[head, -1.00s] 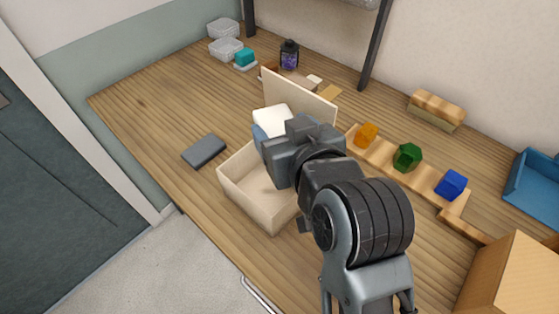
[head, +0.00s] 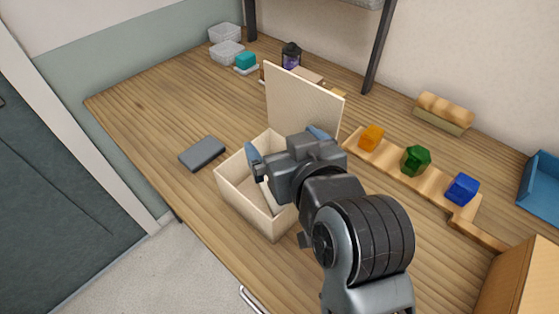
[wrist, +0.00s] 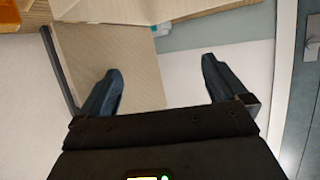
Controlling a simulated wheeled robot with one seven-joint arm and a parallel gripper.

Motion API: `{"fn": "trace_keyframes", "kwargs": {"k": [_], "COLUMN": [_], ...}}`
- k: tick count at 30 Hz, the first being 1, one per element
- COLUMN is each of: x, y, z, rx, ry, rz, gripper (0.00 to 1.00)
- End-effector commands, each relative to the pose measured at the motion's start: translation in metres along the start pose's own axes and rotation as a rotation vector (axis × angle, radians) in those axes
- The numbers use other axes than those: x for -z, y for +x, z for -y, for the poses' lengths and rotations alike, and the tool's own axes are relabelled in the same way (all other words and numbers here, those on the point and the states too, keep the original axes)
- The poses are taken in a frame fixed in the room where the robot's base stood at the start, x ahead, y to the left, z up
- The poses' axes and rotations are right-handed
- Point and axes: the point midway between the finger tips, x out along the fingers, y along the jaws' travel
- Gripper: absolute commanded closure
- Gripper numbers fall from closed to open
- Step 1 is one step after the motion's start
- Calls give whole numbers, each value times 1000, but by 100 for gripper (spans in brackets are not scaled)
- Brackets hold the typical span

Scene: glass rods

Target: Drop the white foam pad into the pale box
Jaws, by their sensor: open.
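The pale box (head: 232,193) stands open on the wooden table, its lid (head: 303,103) raised upright at the back. A white piece, apparently the foam pad (head: 264,194), shows inside the box, partly hidden by my gripper and arm; how it lies is unclear. My gripper (head: 286,147) is over the box in front of the lid, its blue-grey fingers spread apart. In the wrist view my gripper (wrist: 161,68) is open with nothing between the fingers. The lid (wrist: 112,45) shows behind the left finger there, and the pad is not visible in that view.
A dark grey slab (head: 202,153) lies left of the box. To the right, a wooden strip (head: 391,164) carries orange, green and blue blocks. A cardboard box (head: 520,275) and a blue tray (head: 541,185) are farther right. The table's left part is clear.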

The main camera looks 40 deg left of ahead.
Motion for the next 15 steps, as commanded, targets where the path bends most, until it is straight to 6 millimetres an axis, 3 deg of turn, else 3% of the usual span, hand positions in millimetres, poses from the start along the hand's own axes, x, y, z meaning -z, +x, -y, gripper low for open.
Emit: {"fn": "trace_keyframes", "kwargs": {"k": [8, 15], "x": [0, -2], "y": [-3, -36], "z": [0, -1], "rx": [0, -2], "ry": [0, 1], "rz": [0, -1], "gripper": [1, 1]}}
